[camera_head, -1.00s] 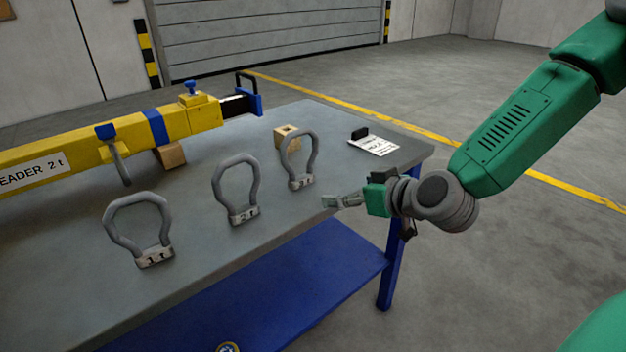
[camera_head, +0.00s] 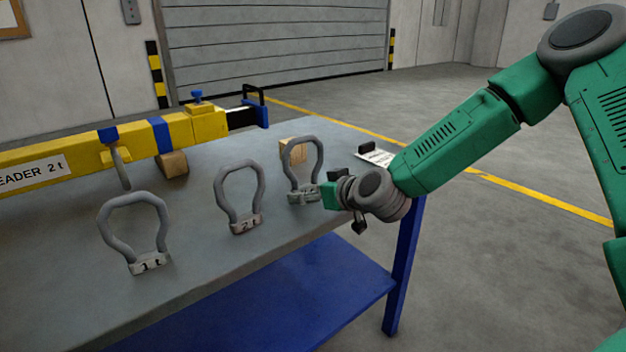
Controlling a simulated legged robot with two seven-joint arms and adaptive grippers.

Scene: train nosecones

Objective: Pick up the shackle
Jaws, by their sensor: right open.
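Three grey shackles stand upright in a row on the grey table (camera_head: 190,270). The left shackle (camera_head: 104,232) is marked 1 t and the middle shackle (camera_head: 220,190) is marked 2 t. The right shackle (camera_head: 321,155) stands nearest my right arm, and its label is not readable here. My left gripper is not in view.
A yellow spreader beam (camera_head: 85,158) marked 2 t lies along the back left of the table. A wooden block (camera_head: 289,152) stands behind the right shackle. A white card (camera_head: 374,158) lies at the far right corner. A blue shelf (camera_head: 270,305) is below.

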